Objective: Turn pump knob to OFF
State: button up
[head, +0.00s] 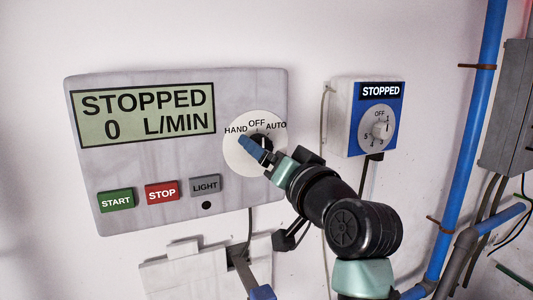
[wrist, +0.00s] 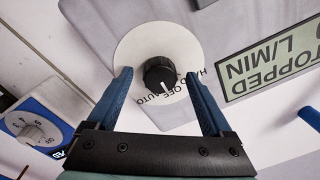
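A black knob (wrist: 159,74) sits on a round white dial (head: 240,160) marked HAND, OFF and AUTO on the grey panel. Its white pointer line faces the OFF mark in the wrist view. My gripper (wrist: 157,76) is open, with one blue finger on each side of the knob and visible gaps between fingers and knob. In the head view my gripper (head: 256,150) partly covers the dial and knob. The panel's display (head: 145,114) reads STOPPED, 0 L/MIN. I see no label saying pump.
A blue-and-white box (head: 366,118) with a numbered dial, an OFF mark and a STOPPED sign is to the right. Green START (head: 116,201), red STOP (head: 162,192) and grey LIGHT (head: 206,186) buttons sit below the display. Blue pipes (head: 470,110) run at the far right.

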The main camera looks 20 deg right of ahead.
jog(key=s+b, duration=0.5)
jog(key=s, duration=0.8)
jog(key=shift+d+f+b, duration=0.25)
jog(key=shift+d+b, duration=0.15)
jog(key=shift+d, duration=0.05)
jog(key=shift+a, duration=0.1)
